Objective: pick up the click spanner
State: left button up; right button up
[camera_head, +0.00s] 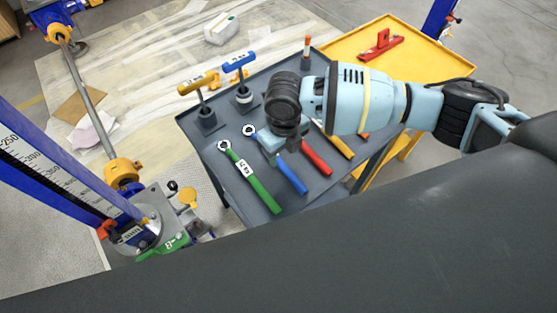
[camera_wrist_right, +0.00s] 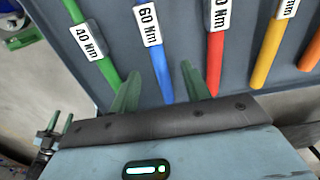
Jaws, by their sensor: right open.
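Several click spanners lie side by side on a dark grey tray table (camera_head: 215,155). The green one (camera_head: 252,182) is labelled 40 Nm and also shows in the right wrist view (camera_wrist_right: 92,45). The blue one (camera_head: 292,178) is labelled 60 Nm (camera_wrist_right: 149,25). To its right are a red one (camera_head: 317,162), a yellow one (camera_head: 333,140) and an orange one. My right gripper (camera_head: 283,154) is over the blue spanner and hides its middle. In the right wrist view its open fingers (camera_wrist_right: 160,88) straddle the blue handle (camera_wrist_right: 164,70), with no grip on it. My left gripper is out of view.
Yellow (camera_head: 200,83) and blue (camera_head: 239,63) T-handled tools stand at the table's back left. A yellow table (camera_head: 420,65) with a red tool (camera_head: 380,46) is behind right. A blue scaled column (camera_head: 60,170) and jack parts stand at left.

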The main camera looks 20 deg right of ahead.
aim_at(281, 162)
notch_tip(281, 162, down, 4)
jog(key=shift+w+a+f, duration=0.1)
jog(key=shift+a, duration=0.05)
grip_shut()
dwell(0.3)
jog(key=shift+w, duration=0.1)
